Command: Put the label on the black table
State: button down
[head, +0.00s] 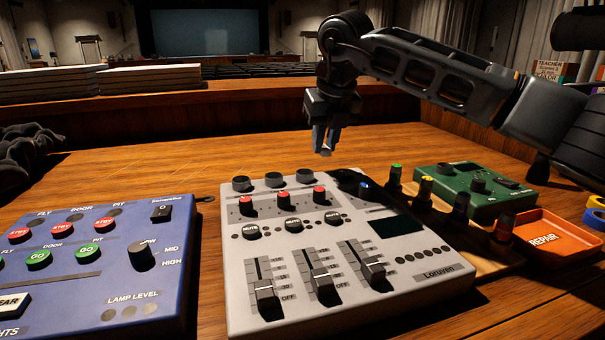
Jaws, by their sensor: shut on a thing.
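My gripper (325,149) hangs pointing down above the wooden desk, behind the white-grey mixer (340,262). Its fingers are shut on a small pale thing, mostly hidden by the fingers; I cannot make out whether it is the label. The held thing is clear of the mixer in the picture. No black table can be made out in this view; the desk top (130,162) is brown wood.
A blue control panel (110,262) stands at the left. At the right are a green box (478,186), a stand with several upright knobs, and an orange tray (545,236) marked REPAIR. Stacked white boards (150,78) lie at the back left. Bare wood lies behind the mixer.

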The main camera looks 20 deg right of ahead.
jog(key=a+f, duration=0.1)
jog(key=w+a+f, duration=0.1)
jog(key=a, duration=0.2)
jog(key=shift+w+a+f+b, duration=0.2)
jog(key=shift+f+b, duration=0.1)
jog(key=shift+f, duration=0.1)
jog(key=shift+s+f+b, duration=0.1)
jog(key=shift+f+b, duration=0.35)
jog(key=shift+f, duration=1.55)
jog(key=shift+f, duration=0.15)
jog(key=c, duration=1)
grip_release()
